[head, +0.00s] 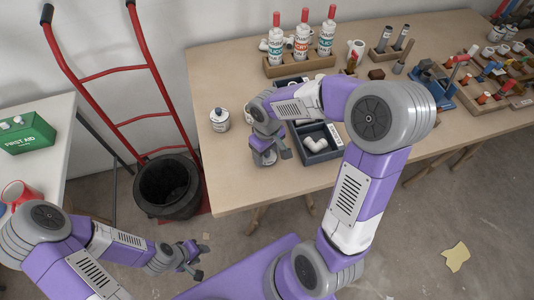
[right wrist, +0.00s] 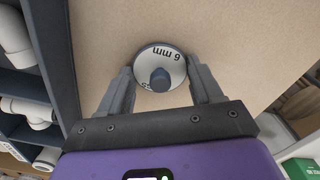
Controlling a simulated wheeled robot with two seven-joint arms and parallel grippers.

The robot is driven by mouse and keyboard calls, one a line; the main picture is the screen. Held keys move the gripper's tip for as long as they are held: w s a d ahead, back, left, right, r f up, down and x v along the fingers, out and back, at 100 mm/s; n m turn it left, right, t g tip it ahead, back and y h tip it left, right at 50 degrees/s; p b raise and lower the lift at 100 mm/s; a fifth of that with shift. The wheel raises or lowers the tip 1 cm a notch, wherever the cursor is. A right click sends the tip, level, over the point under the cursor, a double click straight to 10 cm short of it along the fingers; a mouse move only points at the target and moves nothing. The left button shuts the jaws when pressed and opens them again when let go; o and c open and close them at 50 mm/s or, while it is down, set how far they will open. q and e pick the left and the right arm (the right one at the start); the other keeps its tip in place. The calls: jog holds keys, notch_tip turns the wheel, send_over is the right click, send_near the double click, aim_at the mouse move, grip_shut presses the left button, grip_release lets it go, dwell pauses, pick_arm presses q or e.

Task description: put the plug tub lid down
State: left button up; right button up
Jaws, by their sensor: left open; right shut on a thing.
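The plug tub lid (right wrist: 147,59) is a round disc with a white face marked "6 mm", a dark rim and a blue-grey knob. It sits between the fingers of my right gripper (right wrist: 161,78), which is shut on it at the rim. In the head view my right gripper (head: 270,157) is low over the front part of the wooden table, left of the dark tray. I cannot tell whether the lid touches the table. A white tub (head: 220,121) with a printed label stands left of that gripper. My left gripper (head: 190,262) is open and empty over the floor.
The dark divided tray (head: 318,157) holding white pipe fittings is close on the right. A bottle rack (head: 300,66) stands behind. The wooden table (head: 240,187) is bare at the front left. A black bin (head: 167,188) and red hand truck (head: 112,72) stand beyond its left edge.

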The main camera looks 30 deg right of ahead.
jog(key=shift+r, duration=0.1)
jog(key=o, duration=0.5)
jog(key=shift+f, duration=0.25)
jog(key=o, duration=0.5)
jog(key=shift+r, duration=0.1)
notch_tip(320, 180, up, 12)
jog(key=p, duration=0.4)
jog(key=shift+r, duration=0.15)
